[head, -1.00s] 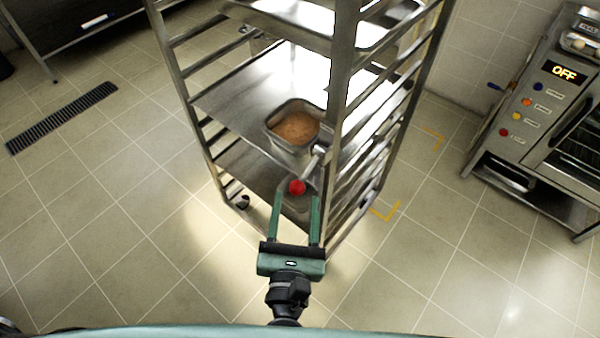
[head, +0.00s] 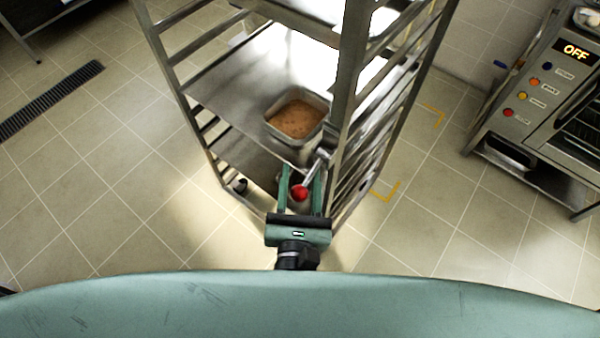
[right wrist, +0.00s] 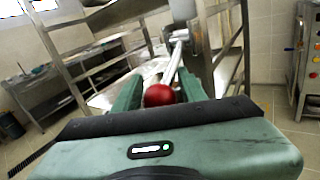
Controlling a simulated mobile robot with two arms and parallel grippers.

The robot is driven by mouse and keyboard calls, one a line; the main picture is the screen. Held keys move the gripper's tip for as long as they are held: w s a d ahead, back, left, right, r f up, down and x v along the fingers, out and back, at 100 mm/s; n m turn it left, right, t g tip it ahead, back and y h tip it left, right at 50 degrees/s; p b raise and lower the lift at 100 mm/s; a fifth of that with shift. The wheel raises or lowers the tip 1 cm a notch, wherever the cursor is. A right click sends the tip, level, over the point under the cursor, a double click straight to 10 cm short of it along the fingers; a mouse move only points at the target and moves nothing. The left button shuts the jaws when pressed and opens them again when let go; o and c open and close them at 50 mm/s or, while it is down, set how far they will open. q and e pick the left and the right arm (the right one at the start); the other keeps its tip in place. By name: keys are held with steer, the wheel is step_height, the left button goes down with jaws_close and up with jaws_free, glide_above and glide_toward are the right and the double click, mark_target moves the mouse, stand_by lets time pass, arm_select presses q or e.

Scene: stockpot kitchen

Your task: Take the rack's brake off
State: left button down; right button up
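The metal rack (head: 347,95) stands in front of me in the head view. Its brake lever ends in a red knob (head: 299,193), with a grey rod (head: 317,165) rising from the knob to the rack's near post. My right gripper (head: 299,180) is open, with one green finger on each side of the knob. In the right wrist view the red knob (right wrist: 159,95) sits between the fingers (right wrist: 160,88), with gaps showing beside it. My left gripper is not in view.
A metal pan of brown food (head: 297,117) sits on a rack shelf. An oven panel (head: 541,87) reading OFF stands at the right. Yellow corner marks (head: 386,193) are on the floor. A dark floor drain (head: 48,102) lies at the left.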

jaws_close()
steer(key=shift+w, duration=0.1)
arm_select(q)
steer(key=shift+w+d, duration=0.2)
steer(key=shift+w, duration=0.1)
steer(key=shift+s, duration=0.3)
arm_select(e)
steer(key=shift+r, duration=0.15)
stand_by(0.3)
